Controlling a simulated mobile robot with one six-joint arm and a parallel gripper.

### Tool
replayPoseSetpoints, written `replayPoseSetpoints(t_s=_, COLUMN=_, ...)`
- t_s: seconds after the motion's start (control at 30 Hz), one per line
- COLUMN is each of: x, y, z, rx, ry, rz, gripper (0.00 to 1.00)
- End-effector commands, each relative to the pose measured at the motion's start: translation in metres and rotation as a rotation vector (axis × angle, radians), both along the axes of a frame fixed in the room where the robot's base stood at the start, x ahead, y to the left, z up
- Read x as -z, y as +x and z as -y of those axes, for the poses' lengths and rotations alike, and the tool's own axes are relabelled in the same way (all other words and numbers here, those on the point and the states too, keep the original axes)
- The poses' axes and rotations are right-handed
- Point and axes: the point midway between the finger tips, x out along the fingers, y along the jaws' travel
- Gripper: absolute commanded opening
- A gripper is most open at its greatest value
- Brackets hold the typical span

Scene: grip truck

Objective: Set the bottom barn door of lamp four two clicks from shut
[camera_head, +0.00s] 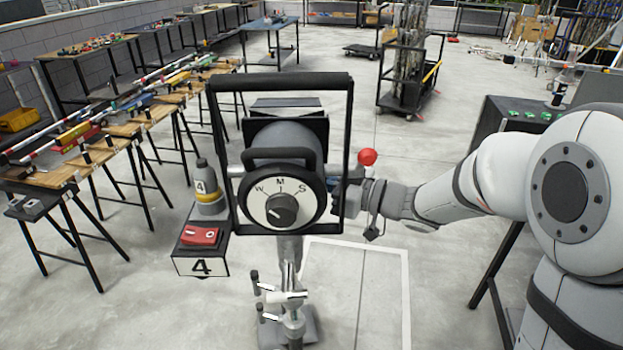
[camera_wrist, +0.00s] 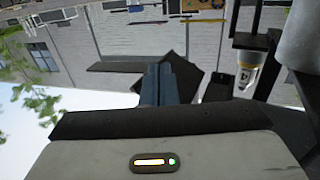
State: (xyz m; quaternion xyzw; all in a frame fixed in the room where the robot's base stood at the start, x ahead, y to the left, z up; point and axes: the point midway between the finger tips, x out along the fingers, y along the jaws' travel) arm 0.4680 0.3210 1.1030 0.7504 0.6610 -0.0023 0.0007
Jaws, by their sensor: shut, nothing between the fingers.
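Lamp four (camera_head: 282,165) stands in the middle of the head view, its back towards me, with a W-M-S dial (camera_head: 281,210) and a black yoke (camera_head: 213,130). The top barn door (camera_head: 285,103) shows above the housing; the bottom door is hidden there by the lamp. In the wrist view, dark flat panels (camera_wrist: 128,66) lie around my fingers; I cannot tell which is the bottom door. My gripper (camera_wrist: 168,72) is shut and empty, its fingertips close to these panels. Contact cannot be told. In the head view it is behind the right yoke bar.
A red ball knob (camera_head: 368,157) is right of the yoke. The stand (camera_head: 292,300) is below. Workbenches (camera_head: 75,165) line the left; a cart (camera_head: 408,95) stands behind. Floor between is clear.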

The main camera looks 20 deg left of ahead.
Motion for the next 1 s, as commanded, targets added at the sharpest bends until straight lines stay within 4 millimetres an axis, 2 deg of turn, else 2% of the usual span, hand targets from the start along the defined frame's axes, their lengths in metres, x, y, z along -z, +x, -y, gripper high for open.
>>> replayPoseSetpoints(t_s=1.0, x=-0.024, y=0.014, z=-0.003, rx=0.002, ry=0.000, rz=0.000, gripper=0.00)
